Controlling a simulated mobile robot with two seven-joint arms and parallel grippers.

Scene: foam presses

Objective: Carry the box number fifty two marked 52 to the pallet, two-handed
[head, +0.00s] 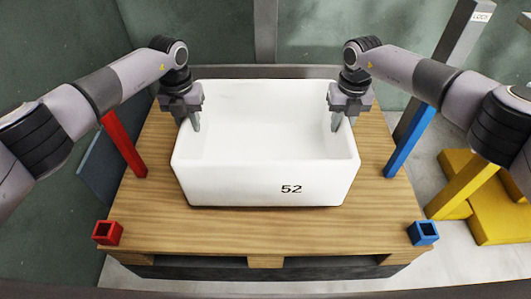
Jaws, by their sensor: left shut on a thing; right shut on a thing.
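The white open box marked 52 (265,184) is in the middle of the head view, over the wooden pallet (150,225). Its inside looks empty and the number faces me. My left gripper (194,122) is shut on the box's left wall near the back. My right gripper (337,121) is shut on its right wall near the back. The box looks level. I cannot tell whether its underside touches the pallet or hangs just above it.
A blue post (409,142) and a blue socket (423,232) mark the right. A yellow structure (483,195) stands further right. Green walls (220,30) close the back.

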